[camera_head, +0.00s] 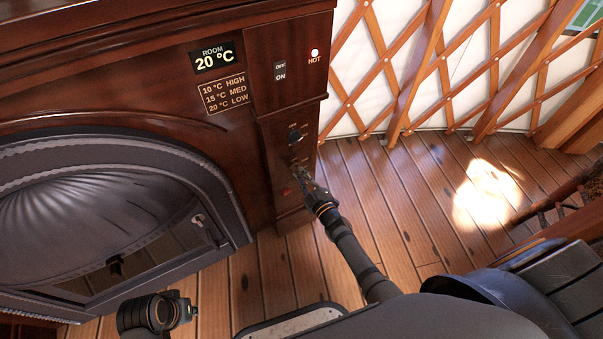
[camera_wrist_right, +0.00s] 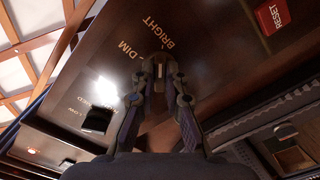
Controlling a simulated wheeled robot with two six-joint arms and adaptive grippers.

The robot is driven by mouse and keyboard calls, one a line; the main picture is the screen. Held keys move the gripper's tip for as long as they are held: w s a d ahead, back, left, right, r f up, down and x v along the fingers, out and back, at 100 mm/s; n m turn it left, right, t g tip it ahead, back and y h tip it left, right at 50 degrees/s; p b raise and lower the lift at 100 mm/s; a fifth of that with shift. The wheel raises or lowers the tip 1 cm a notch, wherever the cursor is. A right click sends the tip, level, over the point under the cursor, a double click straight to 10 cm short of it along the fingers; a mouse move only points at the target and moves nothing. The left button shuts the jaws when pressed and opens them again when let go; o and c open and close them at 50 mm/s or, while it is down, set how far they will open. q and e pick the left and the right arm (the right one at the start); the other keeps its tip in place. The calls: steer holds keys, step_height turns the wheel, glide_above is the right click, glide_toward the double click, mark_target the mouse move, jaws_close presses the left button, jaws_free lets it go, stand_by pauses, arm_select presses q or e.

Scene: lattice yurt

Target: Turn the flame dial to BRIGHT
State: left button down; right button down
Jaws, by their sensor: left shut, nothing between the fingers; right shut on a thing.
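The flame dial (camera_wrist_right: 159,70) is a small dark knob on the wooden side panel, with DIM (camera_wrist_right: 129,50) and BRIGHT (camera_wrist_right: 158,32) lettered around it. My right gripper (camera_wrist_right: 160,66) is shut on it, its fingertips on either side. The fingers hide much of the knob, and I cannot tell which label it points to. In the head view my right gripper (camera_head: 303,177) reaches the lower part of the panel and covers the dial. My left gripper (camera_head: 188,312) is shut and empty, low in front of the stove door.
A red RESET button (camera_wrist_right: 272,15) is close by. An OFF/ON switch (camera_head: 280,70) and a lit HOT lamp (camera_head: 314,53) are higher up. The room display (camera_head: 214,57) reads 20 °C. Wooden floor lies right of the cabinet.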

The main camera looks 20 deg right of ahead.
steer(key=shift+m, duration=0.6)
steer(key=shift+f, duration=0.1)
steer(key=c, duration=1.4)
jaws_free()
steer(key=s+d, duration=0.2)
steer(key=s, duration=1)
steer(key=shift+w+d, duration=0.1)
